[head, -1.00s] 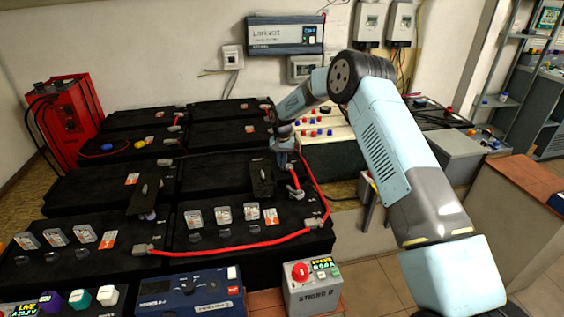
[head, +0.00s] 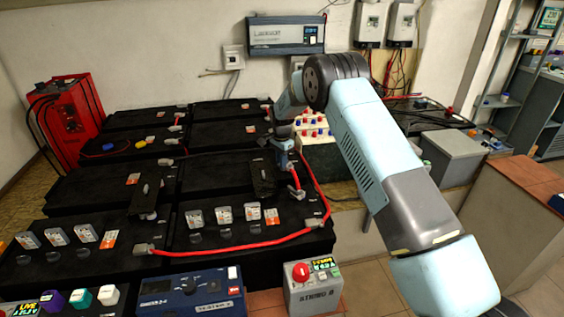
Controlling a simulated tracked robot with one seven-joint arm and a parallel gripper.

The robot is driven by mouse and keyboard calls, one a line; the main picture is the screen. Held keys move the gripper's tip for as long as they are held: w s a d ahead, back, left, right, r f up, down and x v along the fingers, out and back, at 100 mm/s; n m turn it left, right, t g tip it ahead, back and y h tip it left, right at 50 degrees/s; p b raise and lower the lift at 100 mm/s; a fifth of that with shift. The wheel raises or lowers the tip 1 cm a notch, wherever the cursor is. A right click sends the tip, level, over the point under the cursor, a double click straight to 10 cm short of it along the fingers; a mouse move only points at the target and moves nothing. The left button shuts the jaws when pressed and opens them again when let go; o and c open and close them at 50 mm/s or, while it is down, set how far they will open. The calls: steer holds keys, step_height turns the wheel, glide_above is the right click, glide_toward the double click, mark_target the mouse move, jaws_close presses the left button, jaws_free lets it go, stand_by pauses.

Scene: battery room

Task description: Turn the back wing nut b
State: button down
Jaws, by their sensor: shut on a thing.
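My gripper (head: 283,163) points down at the right end of a black battery (head: 215,172) in the second row from the front, beside a red cable end. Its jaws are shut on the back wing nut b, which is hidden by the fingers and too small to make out. A dark upright plate (head: 262,178) stands just left of the gripper. The red cable's short end (head: 296,183) lies just below and to the right of the gripper.
A long red cable (head: 235,247) curves across the front batteries. Cell caps (head: 224,215) stand on them. A blue device (head: 190,290) and a box with a red button (head: 313,287) stand in front. A red charger (head: 65,118) is at the back left.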

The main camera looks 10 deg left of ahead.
steer(key=m, duration=0.5)
steer(key=shift+w+a+m, duration=0.15)
steer(key=shift+a+m, duration=0.05)
steer(key=shift+m, duration=0.1)
stand_by(0.4)
steer(key=c, duration=1.2)
jaws_free()
steer(key=shift+o, duration=0.2)
step_height(320, 180, up, 14)
steer(key=shift+f, duration=0.15)
